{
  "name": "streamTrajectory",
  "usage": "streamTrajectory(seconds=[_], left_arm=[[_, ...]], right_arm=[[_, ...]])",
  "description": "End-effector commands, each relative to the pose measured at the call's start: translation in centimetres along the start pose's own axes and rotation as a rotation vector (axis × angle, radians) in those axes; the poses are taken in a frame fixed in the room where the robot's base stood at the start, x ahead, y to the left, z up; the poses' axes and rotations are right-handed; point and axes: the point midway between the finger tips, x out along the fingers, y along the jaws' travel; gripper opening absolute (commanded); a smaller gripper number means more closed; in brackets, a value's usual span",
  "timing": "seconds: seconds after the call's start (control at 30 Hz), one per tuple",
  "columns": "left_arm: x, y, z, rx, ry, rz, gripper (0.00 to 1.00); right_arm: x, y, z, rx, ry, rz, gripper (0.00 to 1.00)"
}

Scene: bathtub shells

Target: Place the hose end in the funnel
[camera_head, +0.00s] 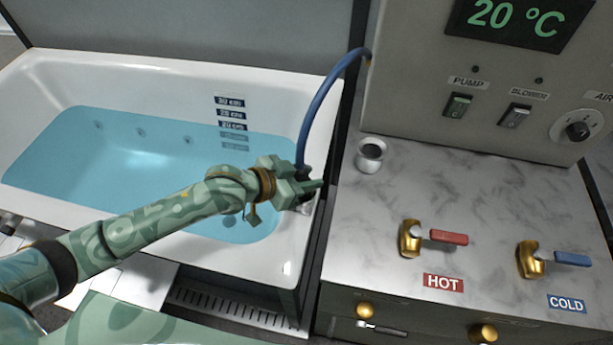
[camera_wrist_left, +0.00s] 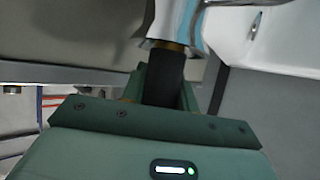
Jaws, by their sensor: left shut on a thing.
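The blue hose (camera_head: 322,100) runs from the side of the grey panel housing down in an arc to my left gripper (camera_head: 306,188). My left gripper is shut on the hose end, over the right rim of the bathtub. In the left wrist view the hose end shows as a black grip (camera_wrist_left: 163,80) between the fingers, with a chrome part (camera_wrist_left: 182,22) beyond it. The funnel (camera_head: 370,155), a small silver cup with a dark opening, stands on the marble counter, right of and behind the gripper, apart from it. My right gripper is not in view.
The white bathtub (camera_head: 285,75) holds blue water. The marble counter (camera_head: 350,225) has a red HOT lever (camera_head: 449,237) and a blue COLD lever (camera_head: 573,259) toward the front. The panel housing (camera_head: 420,100) rises behind the funnel. The counter between gripper and funnel is clear.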

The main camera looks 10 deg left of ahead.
Motion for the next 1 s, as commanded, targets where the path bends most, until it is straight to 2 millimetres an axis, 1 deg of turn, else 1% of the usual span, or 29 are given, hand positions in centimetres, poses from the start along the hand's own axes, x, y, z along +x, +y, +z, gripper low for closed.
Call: streamTrajectory(seconds=[0.17, 0.2, 0.23, 0.27, 0.57, 0.63, 0.77, 0.9, 1.0], left_arm=[[0.1, 0.0, 0.2, 0.0, 0.001, 0.0, 0.03], [0.1, 0.0, 0.2, 0.0, 0.0, 0.0, 0.38], [0.1, 0.0, 0.2, 0.0, 0.0, 0.0, 0.46], [0.1, 0.0, 0.2, 0.0, 0.0, 0.0, 0.51], [0.0, 0.0, 0.0, 0.0, 0.001, 0.0, 0.51], [-0.6, 0.0, -0.1, 0.0, -0.001, -0.001, 0.51], [-3.1, 0.0, -0.3, 0.003, -0.002, -0.001, 0.51], [-6.5, 0.0, -0.4, 0.003, -0.002, -0.001, 0.51], [-8.8, 0.0, -0.3, 0.002, -0.002, -0.001, 0.51]], right_arm=[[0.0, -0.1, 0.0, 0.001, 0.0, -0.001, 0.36], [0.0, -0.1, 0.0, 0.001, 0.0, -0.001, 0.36], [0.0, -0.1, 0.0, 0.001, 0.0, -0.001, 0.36], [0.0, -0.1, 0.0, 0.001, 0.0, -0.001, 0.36], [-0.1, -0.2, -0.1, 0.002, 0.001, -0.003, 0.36], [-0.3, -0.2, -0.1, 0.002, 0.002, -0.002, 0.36], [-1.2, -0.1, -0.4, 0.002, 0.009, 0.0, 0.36], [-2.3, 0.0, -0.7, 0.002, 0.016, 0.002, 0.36], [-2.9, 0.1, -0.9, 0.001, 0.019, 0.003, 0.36]])
